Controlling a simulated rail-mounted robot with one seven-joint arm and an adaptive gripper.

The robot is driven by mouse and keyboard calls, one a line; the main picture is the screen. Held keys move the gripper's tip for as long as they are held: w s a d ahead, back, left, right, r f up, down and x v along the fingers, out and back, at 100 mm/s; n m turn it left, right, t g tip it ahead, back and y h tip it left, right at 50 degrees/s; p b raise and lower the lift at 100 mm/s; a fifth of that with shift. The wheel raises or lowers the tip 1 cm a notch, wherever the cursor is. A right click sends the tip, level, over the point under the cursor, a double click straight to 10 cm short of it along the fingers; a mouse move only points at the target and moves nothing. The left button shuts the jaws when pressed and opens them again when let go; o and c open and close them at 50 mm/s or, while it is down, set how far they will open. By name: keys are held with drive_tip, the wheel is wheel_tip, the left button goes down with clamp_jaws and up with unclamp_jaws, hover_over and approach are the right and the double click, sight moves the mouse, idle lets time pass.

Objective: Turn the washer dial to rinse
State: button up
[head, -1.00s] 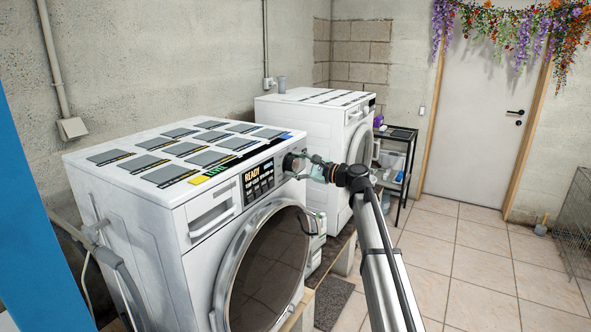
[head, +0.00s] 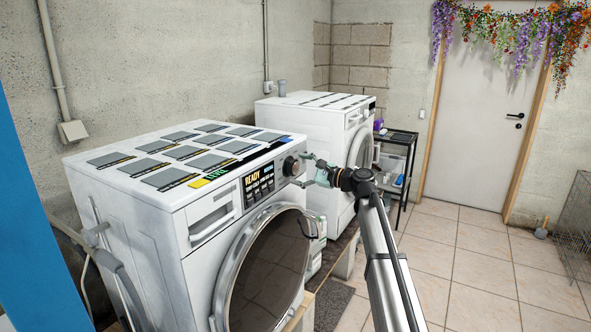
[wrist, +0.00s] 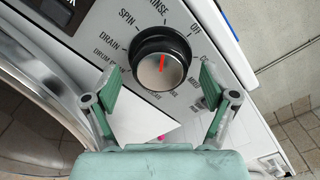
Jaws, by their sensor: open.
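The washer dial (head: 291,166) is a dark round knob at the right end of the near washer's control panel. In the wrist view the dial (wrist: 161,70) has a silver face and a red mark pointing up and slightly right, near the RINSE label (wrist: 158,6). The OFF label (wrist: 195,29) is to the right of it, SPIN and DRAIN to the left. My gripper (head: 306,171) is just off the panel, facing the dial. In the wrist view my gripper (wrist: 160,82) is open, one finger on each side of the dial, with gaps visible and nothing held.
The near washer (head: 150,190) has a lit READY display (head: 258,184) and a round door (head: 265,275) below. A second white washer (head: 310,117) stands behind. A black shelf rack (head: 398,150) is beyond it.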

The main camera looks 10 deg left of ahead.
drive_tip(key=v, duration=1)
drive_tip(key=shift+d, duration=0.15)
drive_tip(key=s+d+f+n+g+h, duration=0.3)
drive_tip(key=s+f, duration=0.4)
drive_tip(key=f, duration=0.9)
drive_tip(key=s+d+f+n+g+h, duration=0.1)
drive_tip(key=s+d+f+n+h, duration=0.2)
drive_tip(key=s+f, duration=0.85)
drive_tip(key=s+d+f+n+g+h, duration=0.25)
drive_tip(key=f+h, duration=0.25)
drive_tip(key=f, duration=1.6)
drive_tip(key=s+d+f+n+g+h, duration=0.2)
drive_tip(key=s+f, duration=0.6)
drive_tip(key=s, duration=0.2)
drive_tip(key=s+d+f+n+g+h, duration=0.1)
drive_tip(key=s+d+f, duration=0.1)
drive_tip(key=s+f, duration=0.65)
drive_tip(key=s+d+f+n+g+h, duration=0.1)
drive_tip(key=s+f+g, duration=0.1)
drive_tip(key=s, duration=1.2)
drive_tip(key=s+d+f+g+h, duration=0.1)
drive_tip(key=s+d+f+g, duration=0.1)
drive_tip(key=s, duration=1.1)
wheel_tip(320, 180, down, 2)
drive_tip(key=shift+s+d+f+n+g, duration=0.1)
drive_tip(key=shift+s+d+n+g, duration=0.1)
drive_tip(key=shift+s+n+g, duration=0.2)
